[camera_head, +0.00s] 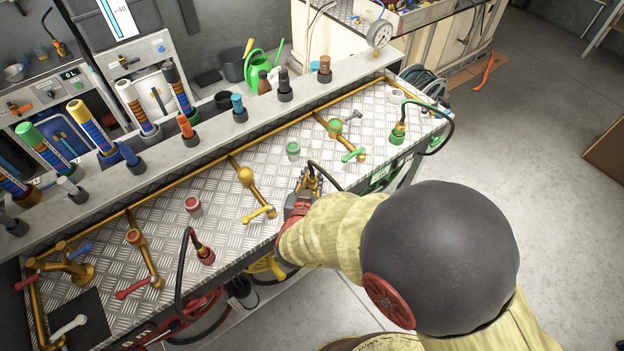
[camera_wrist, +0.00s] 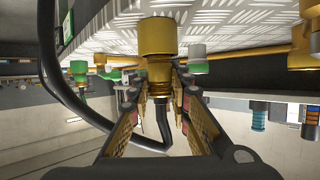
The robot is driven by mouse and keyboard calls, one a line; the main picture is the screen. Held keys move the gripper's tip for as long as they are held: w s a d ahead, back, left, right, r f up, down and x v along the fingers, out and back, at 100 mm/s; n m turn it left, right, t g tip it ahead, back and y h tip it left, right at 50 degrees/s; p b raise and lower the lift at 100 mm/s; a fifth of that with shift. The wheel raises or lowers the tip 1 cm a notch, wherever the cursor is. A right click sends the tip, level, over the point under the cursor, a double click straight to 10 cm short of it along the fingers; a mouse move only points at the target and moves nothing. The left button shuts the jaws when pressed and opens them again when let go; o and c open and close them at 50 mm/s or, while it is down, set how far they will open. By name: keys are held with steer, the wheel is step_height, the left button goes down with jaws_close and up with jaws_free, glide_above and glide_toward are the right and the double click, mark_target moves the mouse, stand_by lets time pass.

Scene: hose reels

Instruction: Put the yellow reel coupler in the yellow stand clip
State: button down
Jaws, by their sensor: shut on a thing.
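The yellow reel coupler (camera_head: 313,179) is a brass-coloured fitting on a black hose. It shows between my gripper's fingers in the wrist view (camera_wrist: 158,75). My gripper (camera_wrist: 158,96) is shut on it. In the head view my gripper (camera_head: 304,190) is at the bench's front edge, partly hidden by my arm. In the wrist view, a wider yellow cup, which looks like the yellow stand clip (camera_wrist: 157,37), stands against the tread plate in line with the coupler. The coupler's end meets the cup; how deep it sits I cannot tell. The clip is hidden in the head view.
The tread-plate bench (camera_head: 222,185) carries brass taps, including a yellow-handled one (camera_head: 258,212) left of my gripper. A red coupler (camera_head: 205,254) and a green coupler (camera_head: 397,133) stand in their clips with black hoses. A small green-grey cup (camera_head: 293,150) stands behind my gripper.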

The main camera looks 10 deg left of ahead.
steer(key=shift+f, duration=0.15)
steer(key=c, duration=1.7)
jaws_free()
steer(key=shift+o, duration=0.2)
steer(key=shift+s+r, duration=0.1)
steer(key=shift+r, duration=0.15)
steer(key=a+p+v, duration=0.1)
steer(key=p+v, duration=0.2)
steer(key=v, duration=0.8)
steer(key=shift+s+d+r, duration=0.15)
steer(key=shift+s+d, duration=0.2)
steer(key=shift+d, duration=0.15)
